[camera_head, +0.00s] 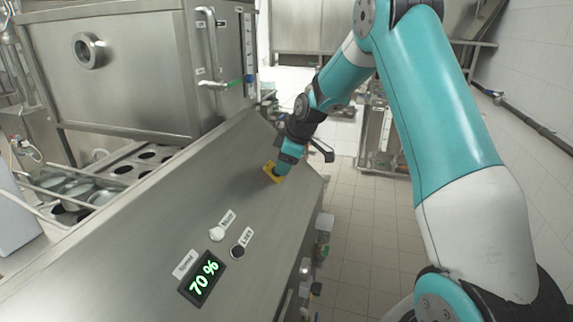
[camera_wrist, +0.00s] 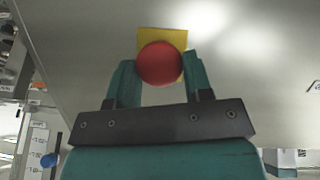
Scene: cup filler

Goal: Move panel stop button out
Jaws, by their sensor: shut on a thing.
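The panel stop button (camera_wrist: 160,64) is a round red button on a yellow square plate (camera_wrist: 162,34) fixed to the steel panel. In the wrist view it sits between the two teal fingers of my gripper (camera_wrist: 155,78), which are shut on it. In the head view only the yellow plate (camera_head: 271,172) shows at the panel's far right end. My gripper (camera_head: 279,171) reaches down to it there and hides the red button.
The sloped steel panel (camera_head: 150,240) carries a white button (camera_head: 216,233), a black button (camera_head: 238,252) and a green 70 % speed display (camera_head: 203,278). A steel tank (camera_head: 125,70) stands behind at left. Tiled floor (camera_head: 350,230) lies to the right.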

